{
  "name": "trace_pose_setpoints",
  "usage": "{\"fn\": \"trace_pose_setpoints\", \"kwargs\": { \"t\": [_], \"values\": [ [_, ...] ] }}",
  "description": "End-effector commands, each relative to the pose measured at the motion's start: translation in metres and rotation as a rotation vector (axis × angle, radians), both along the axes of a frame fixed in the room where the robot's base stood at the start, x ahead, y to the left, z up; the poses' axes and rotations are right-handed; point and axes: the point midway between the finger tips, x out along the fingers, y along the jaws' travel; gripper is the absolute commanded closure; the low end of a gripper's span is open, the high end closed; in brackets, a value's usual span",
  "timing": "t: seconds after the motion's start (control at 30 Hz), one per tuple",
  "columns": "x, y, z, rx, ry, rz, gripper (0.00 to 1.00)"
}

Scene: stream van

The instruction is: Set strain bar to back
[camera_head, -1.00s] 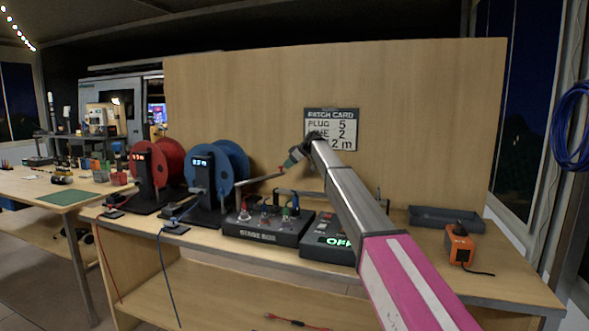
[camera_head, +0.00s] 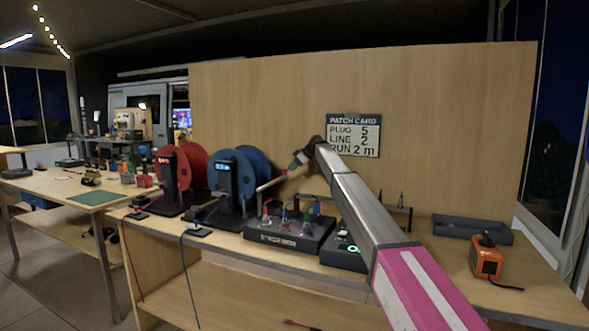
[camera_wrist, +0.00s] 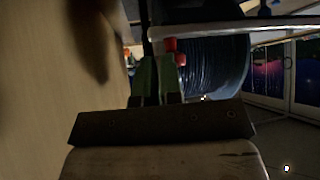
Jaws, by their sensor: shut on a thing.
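The strain bar, a pale grey bar (camera_head: 270,183), rises at a slant above the left part of the black stage box (camera_head: 290,238). A small red knob at its end shows just beyond my fingertips in the wrist view (camera_wrist: 171,50). My gripper (camera_head: 296,162) is above the back of the stage box, in front of the wooden panel. In the wrist view its green fingers (camera_wrist: 157,72) are shut at the red knob, with the bar (camera_wrist: 230,29) running off to the right. The exact contact is dark and partly hidden by the fingers.
Red reel (camera_head: 178,168) and blue reel (camera_head: 240,172) stand left of the stage box. Several coloured plugs stand on the box. The patch card (camera_head: 353,136) hangs on the panel (camera_head: 440,110). A grey tray (camera_head: 472,229) and an orange device (camera_head: 486,257) are at right.

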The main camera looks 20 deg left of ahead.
Motion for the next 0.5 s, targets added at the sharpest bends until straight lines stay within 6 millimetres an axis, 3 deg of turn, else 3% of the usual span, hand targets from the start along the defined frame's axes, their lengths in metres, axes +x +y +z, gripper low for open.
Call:
{"fn": "trace_pose_setpoints", "kwargs": {
  "t": [0.03, 0.1, 0.5],
  "values": [
    [0.0001, 0.0112, 0.0014, 0.013, -0.001, 0.001, 1.0],
    [0.0, 0.0121, 0.0014, 0.014, -0.001, 0.001, 1.0],
    [0.0007, 0.0066, 0.0088, 0.014, 0.0, 0.001, 1.0]
  ]
}}
